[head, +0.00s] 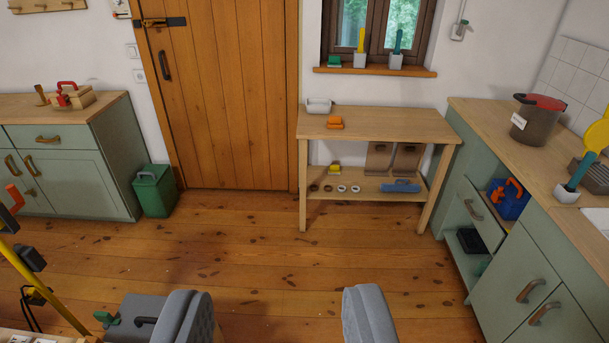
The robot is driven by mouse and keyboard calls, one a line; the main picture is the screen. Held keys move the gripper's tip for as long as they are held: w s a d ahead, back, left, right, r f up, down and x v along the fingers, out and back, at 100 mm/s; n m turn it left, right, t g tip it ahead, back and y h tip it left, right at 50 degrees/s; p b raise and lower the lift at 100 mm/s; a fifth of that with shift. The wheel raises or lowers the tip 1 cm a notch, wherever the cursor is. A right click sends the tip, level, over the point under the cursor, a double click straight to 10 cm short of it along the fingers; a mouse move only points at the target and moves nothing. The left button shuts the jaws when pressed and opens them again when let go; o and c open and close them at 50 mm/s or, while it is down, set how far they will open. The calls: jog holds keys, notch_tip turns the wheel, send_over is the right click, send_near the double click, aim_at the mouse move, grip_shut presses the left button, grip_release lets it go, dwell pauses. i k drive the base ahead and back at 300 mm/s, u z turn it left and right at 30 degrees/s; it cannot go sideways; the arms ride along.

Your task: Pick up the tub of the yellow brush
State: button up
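The yellow brush (361,40) stands upright in a small light grey tub (360,60) on the wooden windowsill (375,72), at the top of the view. Beside it on the right, a teal brush (398,41) stands in a similar tub (396,61). My gripper (278,315) shows at the bottom edge as two grey fingers set wide apart. It is open, with only floor visible between the fingers. It is far from the sill and on the near side of the wooden side table.
A wooden side table (385,122) stands below the window, holding a white dish (319,106) and an orange item (335,123). Green cabinets with a counter (490,125) run along the right. A green bin (154,191) stands left of the door. The floor between is clear.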

aim_at(359, 59)
jog(key=i, duration=3.35)
jog(key=z, duration=1.3)
jog(key=i, duration=2.1)
jog(key=u, duration=0.6)
